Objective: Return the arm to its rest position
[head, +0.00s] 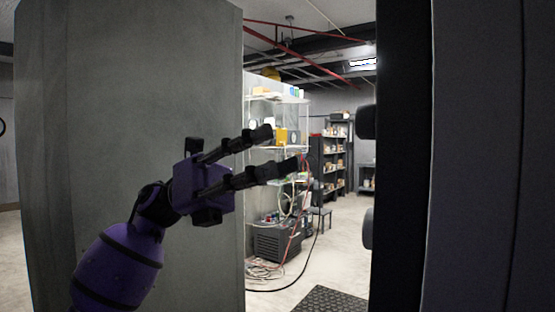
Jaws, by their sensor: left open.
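My left arm comes in from the lower left, purple with black joints. My left gripper (278,151) is open and empty, with its two black fingers apart and pointing right. It is raised in front of a large grey panel (128,120), and its fingertips reach past the panel's right edge into the gap. I cannot tell whether it touches the panel. My right gripper does not show.
A dark upright panel (480,150) with black knobs stands at the right. Between the panels a gap opens on a room with a wire rack (262,110), dark shelves (333,155), a chair (320,212) and loose cables (265,270). A dark mat (328,300) lies on the pale floor.

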